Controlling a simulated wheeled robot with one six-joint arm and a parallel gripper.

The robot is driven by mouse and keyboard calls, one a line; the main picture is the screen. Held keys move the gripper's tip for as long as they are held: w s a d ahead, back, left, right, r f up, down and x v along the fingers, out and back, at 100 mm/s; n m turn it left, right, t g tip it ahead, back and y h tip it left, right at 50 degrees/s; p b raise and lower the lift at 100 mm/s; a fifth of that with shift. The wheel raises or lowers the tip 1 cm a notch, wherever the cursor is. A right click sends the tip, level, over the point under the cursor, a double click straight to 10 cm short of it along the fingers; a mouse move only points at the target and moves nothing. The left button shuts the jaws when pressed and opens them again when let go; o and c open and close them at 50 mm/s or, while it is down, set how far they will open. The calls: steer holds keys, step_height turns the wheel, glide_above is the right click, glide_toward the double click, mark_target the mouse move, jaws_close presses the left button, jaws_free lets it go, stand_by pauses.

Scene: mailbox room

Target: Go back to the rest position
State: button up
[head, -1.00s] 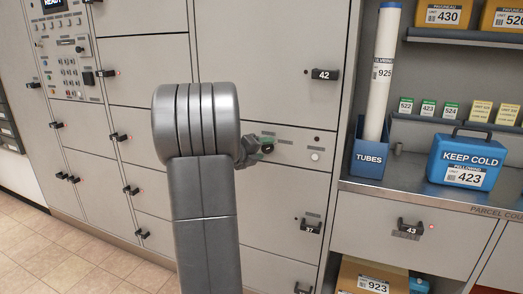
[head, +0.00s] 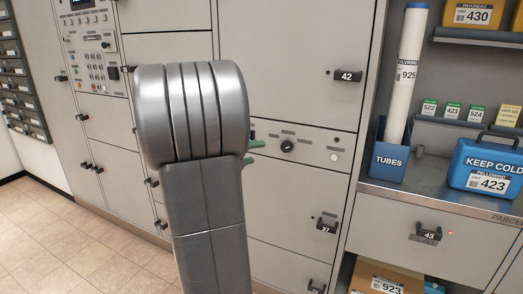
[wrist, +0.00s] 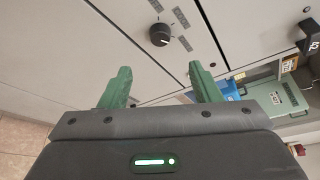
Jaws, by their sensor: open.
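My gripper shows in the wrist view (wrist: 160,85) with its two green fingers spread apart and nothing between them. In the head view its green fingertips (head: 252,152) poke out from behind my arm, which hides the rest. A black rotary knob (head: 287,146) on the locker panel is just right of the fingertips, apart from them. The knob also shows in the wrist view (wrist: 160,35), beyond the open fingers.
Lockers 42 (head: 348,75) and 37 (head: 326,226) are shut, above and below the knob panel. At right, a blue TUBES holder (head: 389,161) and a blue KEEP COLD box (head: 487,168) stand on a metal counter. Tiled floor (head: 70,240) is open at left.

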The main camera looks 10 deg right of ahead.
mark_target(284, 147)
steer(key=shift+s+a, duration=0.15)
steer(key=shift+a, duration=0.05)
steer(key=b+x, duration=0.2)
steer(key=x, duration=1.2)
steer(key=shift+a, duration=0.1)
steer(key=shift+a, duration=0.1)
